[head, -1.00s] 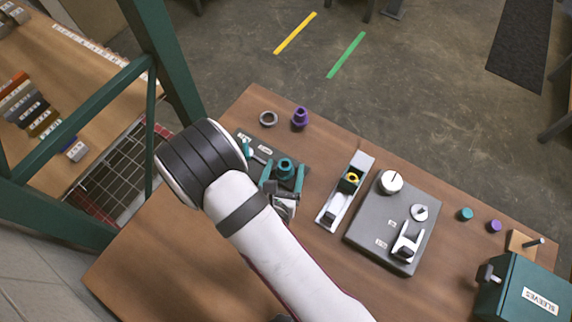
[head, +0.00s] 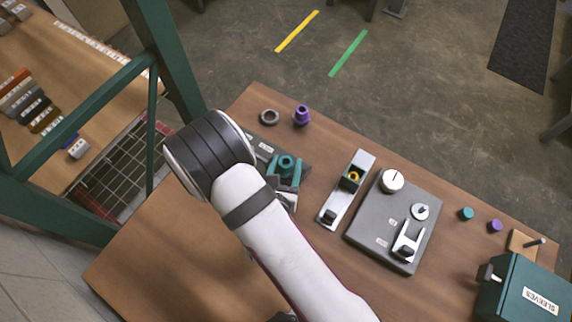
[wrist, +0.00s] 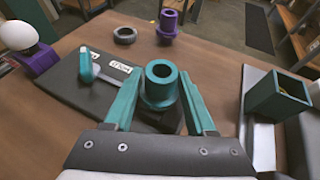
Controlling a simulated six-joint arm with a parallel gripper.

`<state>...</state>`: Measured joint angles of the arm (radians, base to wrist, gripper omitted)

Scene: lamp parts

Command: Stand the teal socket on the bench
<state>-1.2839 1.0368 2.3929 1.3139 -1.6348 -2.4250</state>
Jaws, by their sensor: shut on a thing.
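The teal socket (head: 287,162) is a short round piece with an open bore and a wider collar. It stands about upright between the fingertips of my gripper (head: 284,168), which is shut on it. In the wrist view the socket (wrist: 160,84) shows between the two teal fingers of my gripper (wrist: 160,78), its bore facing up. A dark block shape shows just under it. I cannot tell whether the socket touches the surface below. The wooden bench (head: 160,250) spreads around it.
A dark pad (wrist: 65,85) with a teal hooked part (wrist: 90,66) lies left of the socket. A purple socket (head: 302,115) and a grey ring (head: 269,117) stand behind. A silver holder (head: 335,205) and a grey board (head: 375,235) are to the right. The bench front-left is clear.

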